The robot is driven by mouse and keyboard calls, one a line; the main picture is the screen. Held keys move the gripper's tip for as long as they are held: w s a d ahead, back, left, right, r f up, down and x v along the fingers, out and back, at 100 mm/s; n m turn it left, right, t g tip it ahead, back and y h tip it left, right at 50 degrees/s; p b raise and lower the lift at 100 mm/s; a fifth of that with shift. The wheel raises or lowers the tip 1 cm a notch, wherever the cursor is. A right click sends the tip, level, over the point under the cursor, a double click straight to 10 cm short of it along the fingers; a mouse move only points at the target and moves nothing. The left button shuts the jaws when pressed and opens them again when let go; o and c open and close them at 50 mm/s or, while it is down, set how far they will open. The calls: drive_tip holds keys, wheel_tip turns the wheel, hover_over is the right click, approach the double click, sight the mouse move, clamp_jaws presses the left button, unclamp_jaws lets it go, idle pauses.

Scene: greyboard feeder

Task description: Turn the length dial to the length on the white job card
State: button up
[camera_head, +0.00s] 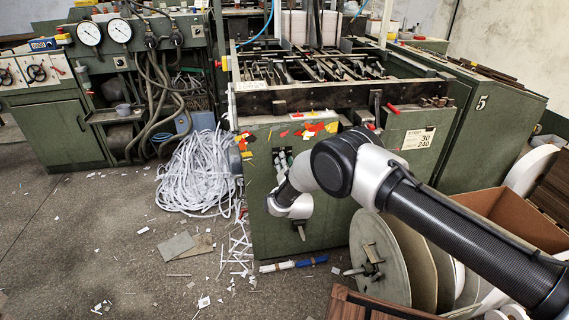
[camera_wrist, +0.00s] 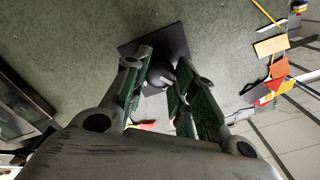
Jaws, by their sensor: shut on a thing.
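The length dial shows in the wrist view as a dark round knob (camera_wrist: 160,74) on a dark square plate (camera_wrist: 172,40), fixed to a green panel. My gripper (camera_wrist: 162,64) has its two green-padded fingers on either side of the knob, shut on it. A light mark shows on the knob, but I cannot read a setting or scale. The white job card (camera_head: 418,138) is on the right of the green machine front in the head view; its large figures look like 30 and 240. In the head view my arm hides the dial.
Coloured tags (camera_head: 316,128) are stuck on the machine front; some show at the right of the wrist view. A heap of white strips (camera_head: 196,172) lies left of the machine. Large reels (camera_head: 380,256) and an open cardboard box (camera_head: 510,218) stand at the right, near my arm.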

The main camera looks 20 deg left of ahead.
drive_tip(key=shift+w+d+m, duration=0.1)
drive_tip(key=shift+m, duration=3.5)
drive_tip(key=o, duration=1)
drive_tip(key=shift+o, duration=0.2)
drive_tip(key=v, duration=1.2)
